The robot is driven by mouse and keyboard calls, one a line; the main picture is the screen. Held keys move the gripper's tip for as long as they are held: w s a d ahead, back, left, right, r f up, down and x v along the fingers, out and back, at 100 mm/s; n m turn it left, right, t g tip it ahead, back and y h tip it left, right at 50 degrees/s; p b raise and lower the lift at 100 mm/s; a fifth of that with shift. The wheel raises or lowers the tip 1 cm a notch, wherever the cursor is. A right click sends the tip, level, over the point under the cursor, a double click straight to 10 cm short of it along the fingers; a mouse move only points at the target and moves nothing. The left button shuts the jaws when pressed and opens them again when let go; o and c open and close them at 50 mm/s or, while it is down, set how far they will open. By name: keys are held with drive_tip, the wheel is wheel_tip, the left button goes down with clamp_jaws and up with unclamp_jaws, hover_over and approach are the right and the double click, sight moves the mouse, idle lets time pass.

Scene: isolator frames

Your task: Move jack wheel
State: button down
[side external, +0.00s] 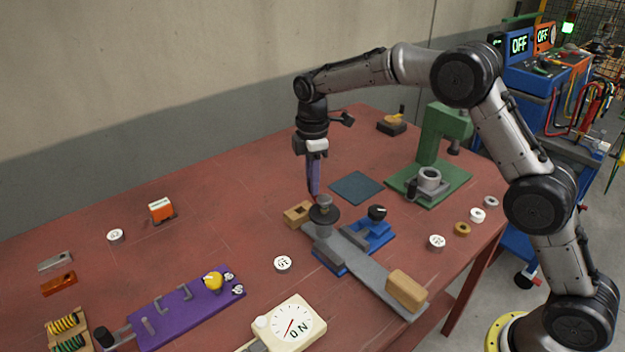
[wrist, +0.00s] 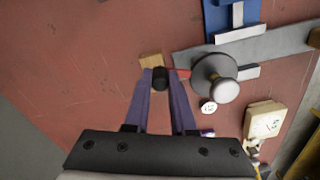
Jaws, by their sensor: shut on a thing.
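The jack wheel (side external: 325,214) is a dark disc with a grey knob on top, at one end of a long grey bar (side external: 370,272). In the wrist view the wheel (wrist: 213,75) lies right of my fingers, and a red arm reaches from it to a black handle (wrist: 160,78). My gripper (wrist: 162,75) has its two purple fingers on either side of that handle and is shut on it. In the side view my gripper (side external: 315,194) points down at the wheel, and the handle cannot be made out there.
A wooden block (side external: 298,213) sits left of the wheel and another (side external: 407,290) on the bar's near end. A blue clamp (side external: 374,237) is beside the bar. A green press (side external: 433,160) stands behind right, a purple fixture (side external: 180,312) front left.

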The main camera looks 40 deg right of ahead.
drive_tip(key=shift+d, duration=0.1)
drive_tip(key=s+d+m, duration=0.4)
drive_tip(key=s+m, duration=0.4)
drive_tip(key=m, duration=0.7)
drive_tip(key=shift+d, duration=0.3)
drive_tip(key=shift+s, duration=0.1)
idle(0.4)
drive_tip(key=c, duration=0.7)
unclamp_jaws()
drive_tip(key=shift+c, duration=0.2)
wheel_tip(320, 180, up, 14)
